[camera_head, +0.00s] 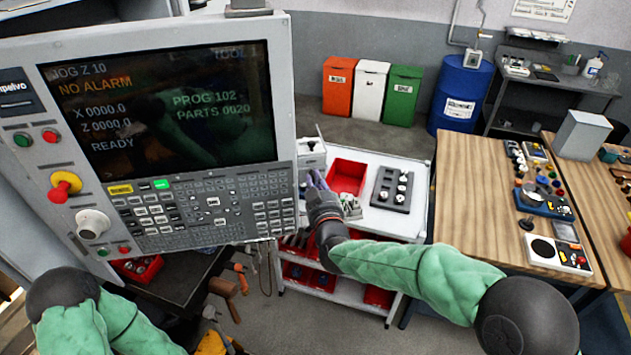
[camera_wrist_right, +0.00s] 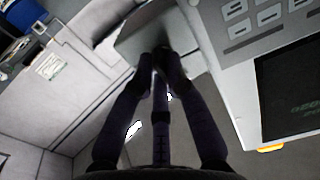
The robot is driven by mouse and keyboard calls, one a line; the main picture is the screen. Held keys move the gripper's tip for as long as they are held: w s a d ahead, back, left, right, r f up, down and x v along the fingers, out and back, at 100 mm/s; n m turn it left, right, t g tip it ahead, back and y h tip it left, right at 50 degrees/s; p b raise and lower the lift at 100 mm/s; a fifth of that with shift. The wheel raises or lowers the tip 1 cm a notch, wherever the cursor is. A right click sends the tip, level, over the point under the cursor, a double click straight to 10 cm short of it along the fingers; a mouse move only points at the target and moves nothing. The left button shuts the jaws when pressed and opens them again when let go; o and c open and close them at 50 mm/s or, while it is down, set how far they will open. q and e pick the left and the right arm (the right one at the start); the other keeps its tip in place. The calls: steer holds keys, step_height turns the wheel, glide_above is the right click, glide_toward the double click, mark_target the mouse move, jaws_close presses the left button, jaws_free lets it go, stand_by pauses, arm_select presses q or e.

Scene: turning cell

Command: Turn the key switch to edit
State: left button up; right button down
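The control panel (camera_head: 150,130) fills the left of the head view. Its screen shows JOG Z 10, NO ALARM and READY. A small light box (camera_head: 311,151) with a dark spot on top shows at its right edge; I cannot make out a key or position marks. My right gripper (camera_head: 317,182) is just below that box, beside the keypad's right edge. In the right wrist view its slim dark fingers (camera_wrist_right: 160,65) converge, tips close together, in front of a grey plate (camera_wrist_right: 150,32) beside the panel. Whether anything is between the tips is hidden. My left gripper is out of view.
The panel carries a red-yellow stop button (camera_head: 64,186) and a white knob (camera_head: 92,223). Behind my right gripper stands a white cart (camera_head: 408,222) with a red bin (camera_head: 347,177) and a dark block (camera_head: 392,189). A wooden workbench (camera_head: 470,180) is to the right.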

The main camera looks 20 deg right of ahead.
steer(key=m+b, duration=0.4)
steer(key=b, duration=0.2)
steer(key=m+b, duration=0.9)
steer(key=b, duration=0.2)
steer(key=shift+a+f+m+b, duration=0.15)
steer(key=shift+f+m+b, duration=0.15)
steer(key=shift+f+m, duration=0.1)
steer(key=shift+r+m+b, duration=0.15)
steer(key=shift+m+b, duration=1.5)
steer(key=shift+m, duration=0.45)
steer(key=c, duration=1.2)
jaws_free()
steer(key=shift+c, duration=0.2)
